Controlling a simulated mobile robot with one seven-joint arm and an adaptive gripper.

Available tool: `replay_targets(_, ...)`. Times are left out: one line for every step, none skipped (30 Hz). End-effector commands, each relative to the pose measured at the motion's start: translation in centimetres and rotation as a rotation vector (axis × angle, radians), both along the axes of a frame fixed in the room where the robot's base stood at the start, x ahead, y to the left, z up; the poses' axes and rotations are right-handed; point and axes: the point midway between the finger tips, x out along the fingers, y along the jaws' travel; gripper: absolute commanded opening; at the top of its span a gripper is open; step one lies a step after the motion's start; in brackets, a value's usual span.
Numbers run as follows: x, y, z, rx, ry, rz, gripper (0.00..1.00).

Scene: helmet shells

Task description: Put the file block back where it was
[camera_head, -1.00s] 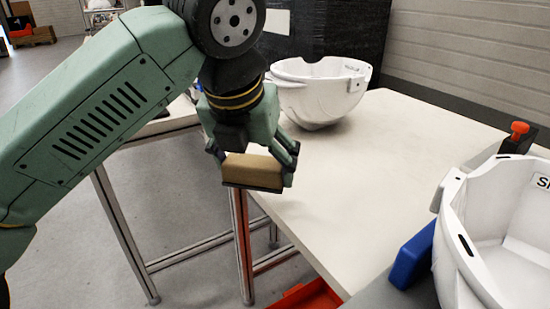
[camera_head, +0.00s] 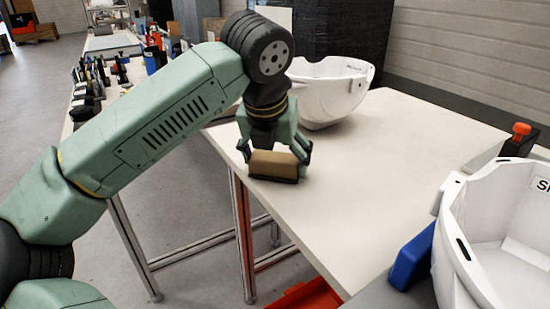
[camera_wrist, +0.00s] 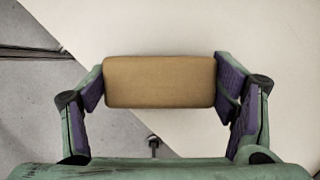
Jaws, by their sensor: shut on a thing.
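The file block (camera_head: 274,164) is a tan block with a dark lower edge. My gripper (camera_head: 275,160) is shut on it, with one finger at each end. In the head view it is over the near left corner of the white table (camera_head: 380,175); I cannot tell whether it touches the top. In the wrist view the block (camera_wrist: 160,82) lies level between the purple-padded fingers of my gripper (camera_wrist: 160,84), with the table edge running diagonally beneath.
A white helmet shell (camera_head: 330,95) stands at the table's back. Another shell (camera_head: 490,240) is at the right, by a blue block (camera_head: 411,258) and an orange-knobbed clamp (camera_head: 520,135). A red bin (camera_head: 305,298) is below. The table's middle is clear. A tool-covered bench (camera_head: 110,75) stands at back left.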

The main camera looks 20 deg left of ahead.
Motion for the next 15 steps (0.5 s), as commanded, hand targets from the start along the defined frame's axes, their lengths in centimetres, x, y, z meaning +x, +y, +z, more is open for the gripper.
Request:
replay_targets(0.0,0.01,0.02,0.0,0.0,0.0,0.57)
replay_targets(-0.01,0.02,-0.04,0.0,0.0,0.0,0.57)
replay_targets(-0.01,0.02,-0.19,0.0,0.0,0.0,0.57)
replay_targets(-0.01,0.02,-0.32,0.0,0.0,0.0,0.57)
replay_targets(-0.01,0.02,-0.44,0.0,0.0,0.0,0.57)
replay_targets(-0.01,0.02,-0.56,0.0,0.0,0.0,0.57)
replay_targets(-0.02,0.02,-0.44,0.0,0.0,0.0,0.8)
replay_targets(-0.02,0.02,-0.38,0.0,0.0,0.0,0.82)
replay_targets(-0.02,0.02,-0.38,0.0,0.0,0.0,0.85)
replay_targets(-0.02,0.02,-0.38,0.0,0.0,0.0,0.87)
replay_targets(-0.03,0.02,-0.38,0.0,0.0,0.0,0.89)
replay_targets(-0.02,0.02,-0.37,0.0,0.0,0.0,0.92)
replay_targets(-0.03,0.02,-0.37,0.0,0.0,0.0,0.94)
replay_targets(-0.02,0.02,-0.37,0.0,0.0,0.0,0.95)
replay_targets(-0.02,0.02,-0.37,0.0,0.0,0.0,0.98)
